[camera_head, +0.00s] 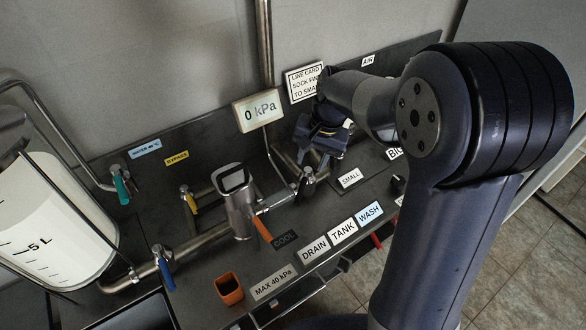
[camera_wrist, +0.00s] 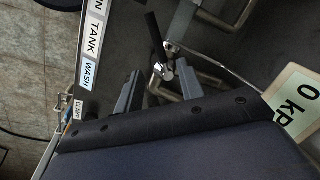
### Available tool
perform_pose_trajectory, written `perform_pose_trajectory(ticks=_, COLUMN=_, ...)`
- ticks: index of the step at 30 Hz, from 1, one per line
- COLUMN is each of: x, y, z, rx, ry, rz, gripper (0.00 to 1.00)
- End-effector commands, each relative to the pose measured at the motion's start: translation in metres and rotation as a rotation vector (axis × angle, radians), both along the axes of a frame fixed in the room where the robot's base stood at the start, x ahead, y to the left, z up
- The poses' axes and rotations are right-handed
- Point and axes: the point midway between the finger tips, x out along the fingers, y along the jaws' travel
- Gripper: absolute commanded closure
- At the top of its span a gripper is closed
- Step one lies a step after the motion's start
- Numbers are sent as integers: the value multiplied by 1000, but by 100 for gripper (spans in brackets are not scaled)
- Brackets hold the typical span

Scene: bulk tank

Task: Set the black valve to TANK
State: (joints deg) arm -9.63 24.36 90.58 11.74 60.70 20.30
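The black valve shows as a short black handle (camera_head: 301,189) on a metal pipe fitting, partly below my gripper in the head view. In the wrist view its black handle (camera_wrist: 155,36) points up and slightly left from the metal body (camera_wrist: 166,71). The TANK label (camera_head: 343,231) lies between DRAIN (camera_head: 314,249) and WASH (camera_head: 369,213); in the wrist view TANK (camera_wrist: 94,39) is left of the handle. My gripper (camera_head: 321,158) is above the valve. In the wrist view my gripper (camera_wrist: 158,86) has its fingers apart, with the valve body just beyond them and nothing held.
A "0 kPa" display (camera_head: 258,111) and a line card sign (camera_head: 304,82) stand behind. A metal housing (camera_head: 237,201) with an orange handle (camera_head: 263,228) is left of the valve. Yellow (camera_head: 190,201), blue (camera_head: 164,270) and teal (camera_head: 121,188) handles sit farther left.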

Motion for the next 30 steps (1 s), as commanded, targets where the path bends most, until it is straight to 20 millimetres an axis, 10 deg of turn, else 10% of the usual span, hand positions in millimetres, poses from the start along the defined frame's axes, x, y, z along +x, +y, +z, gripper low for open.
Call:
perform_pose_trajectory(ticks=15, x=3, y=16, z=-87, rx=-2, ry=3, rz=2, gripper=63)
perform_pose_trajectory(ticks=30, x=5, y=18, z=-101, rx=-1, ry=-1, rz=2, gripper=65)
